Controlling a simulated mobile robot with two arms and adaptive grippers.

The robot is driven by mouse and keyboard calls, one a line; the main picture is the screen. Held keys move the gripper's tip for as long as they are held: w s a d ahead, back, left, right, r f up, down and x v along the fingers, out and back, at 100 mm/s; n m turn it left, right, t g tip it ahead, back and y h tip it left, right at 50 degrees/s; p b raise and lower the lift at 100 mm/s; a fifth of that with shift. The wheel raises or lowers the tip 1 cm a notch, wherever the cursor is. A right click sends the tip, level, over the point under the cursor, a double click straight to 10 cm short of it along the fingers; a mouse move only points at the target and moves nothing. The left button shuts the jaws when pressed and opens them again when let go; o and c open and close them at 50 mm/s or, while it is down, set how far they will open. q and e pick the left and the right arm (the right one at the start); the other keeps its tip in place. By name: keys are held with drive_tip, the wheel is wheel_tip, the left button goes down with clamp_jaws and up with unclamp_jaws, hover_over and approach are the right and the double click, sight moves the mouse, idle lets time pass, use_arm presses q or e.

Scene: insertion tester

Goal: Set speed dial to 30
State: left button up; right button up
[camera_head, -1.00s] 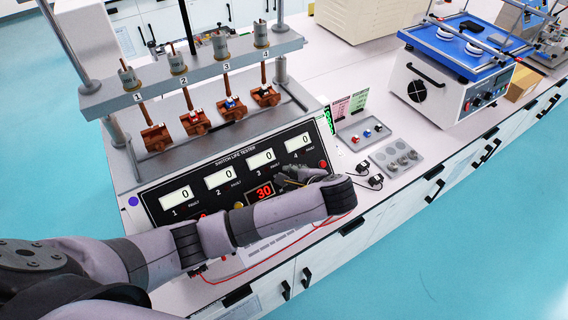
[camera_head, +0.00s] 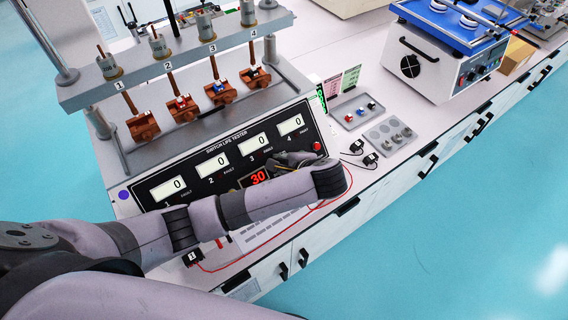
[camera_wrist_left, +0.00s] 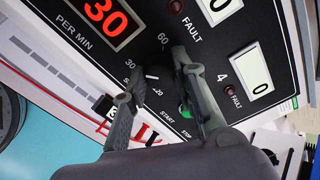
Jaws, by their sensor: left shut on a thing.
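The switch life tester's black panel (camera_head: 215,170) faces me, with a red display reading 30 (camera_head: 259,177). The display (camera_wrist_left: 103,17) shows 30 over "PER MIN" in the left wrist view too. The dark round speed dial (camera_wrist_left: 157,78) is in the left wrist view, with 20, 30 and 60 marked around it. My left gripper (camera_wrist_left: 158,88) is shut on the dial, one finger on either side. In the head view the left gripper (camera_head: 293,158) is at the panel, partly hidden by my arm. The dial's pointer is hard to make out. My right gripper is not in view.
A green start button (camera_wrist_left: 185,110) sits right beside the gripper's finger. Several counters on the panel read 0. A grey tray (camera_head: 357,111) of small switches and a grey plate (camera_head: 388,134) lie to the right. A blue-topped machine (camera_head: 445,60) stands farther back.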

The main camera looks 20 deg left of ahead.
use_arm(q)
clamp_jaws()
drive_tip(key=shift+n, duration=0.7)
drive_tip(key=o, duration=0.6)
unclamp_jaws()
drive_tip(key=shift+o, duration=0.2)
drive_tip(key=v, duration=1.2)
drive_tip(key=shift+s+d+f, duration=0.1)
drive_tip(key=shift+d, duration=0.05)
